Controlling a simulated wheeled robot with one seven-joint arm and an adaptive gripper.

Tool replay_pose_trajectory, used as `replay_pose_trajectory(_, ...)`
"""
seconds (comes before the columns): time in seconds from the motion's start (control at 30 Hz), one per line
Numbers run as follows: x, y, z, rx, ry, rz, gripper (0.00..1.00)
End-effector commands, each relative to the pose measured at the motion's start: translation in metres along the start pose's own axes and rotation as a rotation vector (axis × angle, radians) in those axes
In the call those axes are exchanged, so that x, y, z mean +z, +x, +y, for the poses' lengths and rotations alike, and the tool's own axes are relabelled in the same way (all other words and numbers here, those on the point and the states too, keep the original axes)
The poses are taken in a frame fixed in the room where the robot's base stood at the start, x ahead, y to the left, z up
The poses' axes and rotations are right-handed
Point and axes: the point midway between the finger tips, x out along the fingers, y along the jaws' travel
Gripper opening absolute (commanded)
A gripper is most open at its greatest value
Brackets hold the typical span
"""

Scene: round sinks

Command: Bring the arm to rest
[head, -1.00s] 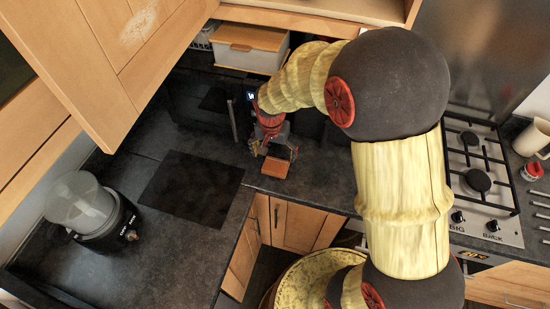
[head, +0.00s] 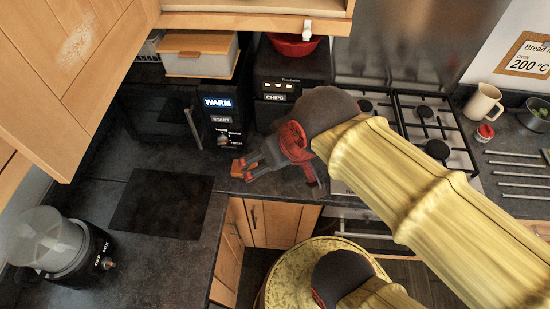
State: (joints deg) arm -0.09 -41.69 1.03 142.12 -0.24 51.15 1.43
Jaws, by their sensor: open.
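My arm comes in from the lower right in the head view, its yellow sleeve crossing in front of the stove. My gripper (head: 248,166) is at the end of the arm, over the counter's front edge below the black microwave. It points to the left, and its jaws are open. An orange-brown piece shows at its tip; I cannot tell whether it is part of the finger. Nothing else shows between the fingers.
The microwave (head: 220,125) and a black toaster (head: 283,88) stand behind my gripper. A blender-like appliance (head: 60,245) stands at left. A dark mat (head: 160,203) lies bare on the counter. A gas stove (head: 428,125), mug (head: 482,105) and open cabinet door (head: 75,70) are around.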

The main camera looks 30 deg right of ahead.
Motion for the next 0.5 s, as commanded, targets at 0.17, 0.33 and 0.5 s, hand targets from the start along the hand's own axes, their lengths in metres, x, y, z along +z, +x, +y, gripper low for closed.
replay_pose_trajectory(0.17,0.0067,-0.0055,-0.0002,-0.003,-0.023,0.014,0.85)
replay_pose_trajectory(0.33,0.0062,-0.0054,-0.0002,-0.003,-0.022,0.013,0.85)
replay_pose_trajectory(0.5,0.01,0.0024,-0.0002,-0.003,-0.022,0.013,0.85)
